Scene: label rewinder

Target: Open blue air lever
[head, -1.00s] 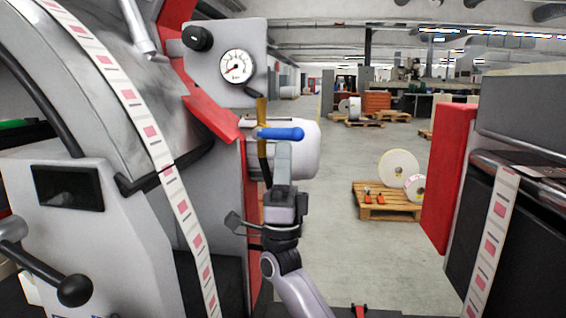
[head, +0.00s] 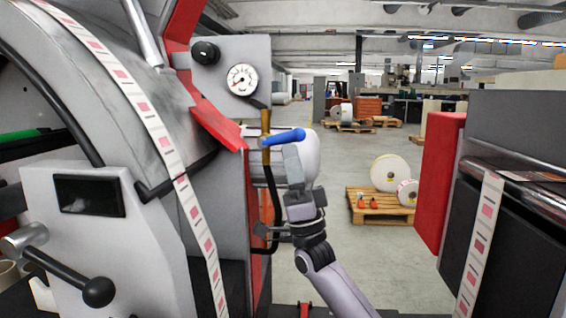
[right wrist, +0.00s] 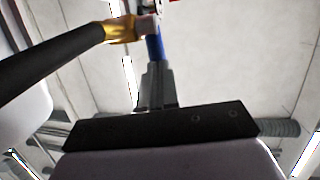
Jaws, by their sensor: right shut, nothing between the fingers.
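The blue air lever (head: 284,137) sticks out to the right from a brass valve (head: 265,122) below the pressure gauge (head: 242,79) on the machine's side. It lies nearly level, tilted slightly up at its right end. My right gripper (head: 292,152) is shut and points up, its tips right at the underside of the lever. In the right wrist view the closed fingers (right wrist: 155,72) meet the lower end of the blue lever (right wrist: 154,46), with the brass fitting (right wrist: 124,29) beside it. The fingers hold nothing between them. My left gripper is not in view.
A black hose (head: 276,205) hangs from the valve beside my right gripper. A white cylinder (head: 307,158) is behind it. The grey panel with a black knob (head: 205,53) is above. A red post (head: 438,180) stands to the right, with open floor and a pallet (head: 380,206) between.

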